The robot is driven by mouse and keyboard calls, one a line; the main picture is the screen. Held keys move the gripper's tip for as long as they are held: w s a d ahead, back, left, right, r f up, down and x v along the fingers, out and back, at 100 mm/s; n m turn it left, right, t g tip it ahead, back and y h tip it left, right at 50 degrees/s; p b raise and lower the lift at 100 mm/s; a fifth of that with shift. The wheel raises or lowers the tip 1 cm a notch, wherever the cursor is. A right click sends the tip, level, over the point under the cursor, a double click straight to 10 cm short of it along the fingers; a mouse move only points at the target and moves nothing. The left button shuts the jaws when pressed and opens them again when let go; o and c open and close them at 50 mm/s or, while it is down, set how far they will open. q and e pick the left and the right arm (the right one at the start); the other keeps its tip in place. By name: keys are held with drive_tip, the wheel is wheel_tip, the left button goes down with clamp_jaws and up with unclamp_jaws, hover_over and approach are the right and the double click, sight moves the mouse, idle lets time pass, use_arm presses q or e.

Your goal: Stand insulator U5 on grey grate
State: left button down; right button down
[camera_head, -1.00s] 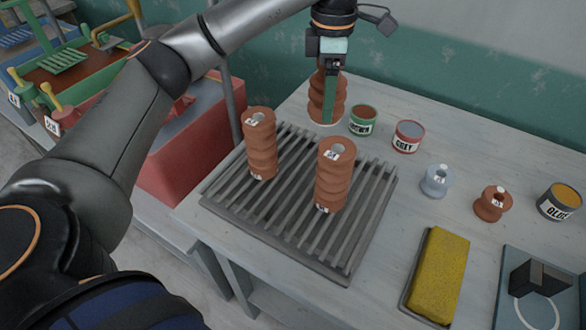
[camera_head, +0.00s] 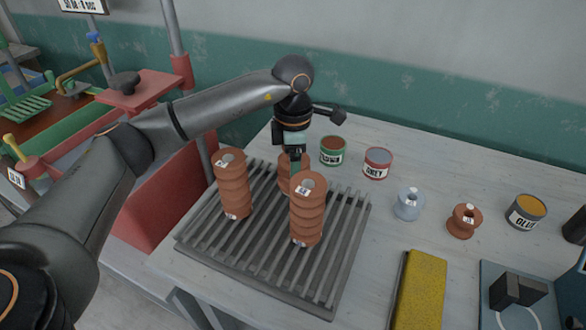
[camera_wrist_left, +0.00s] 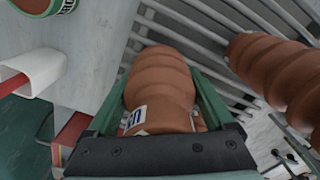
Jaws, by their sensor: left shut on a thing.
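My left gripper (camera_head: 295,163) is shut on a brown ribbed insulator (camera_head: 284,178), partly hidden by the gripper and a nearer insulator. Two similar insulators stand upright on the grate, one left (camera_head: 233,185) and one nearer, right (camera_head: 307,212). My right gripper is not in view.
A green can (camera_head: 333,152) and a red can (camera_head: 377,164) stand behind the grate. A grey spool (camera_head: 408,204), a brown spool (camera_head: 464,220) and a glue can (camera_head: 526,212) stand to the right. A yellow sponge (camera_head: 422,290) lies at the front right.

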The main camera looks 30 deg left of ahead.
use_arm(q)
unclamp_jaws()
drive_tip(key=shift+f, duration=0.1)
wheel_tip(320, 180, up, 12)
drive_tip(key=shift+r, duration=0.2)
idle(0.4)
drive_tip(key=shift+s+f, duration=0.1)
idle(0.4)
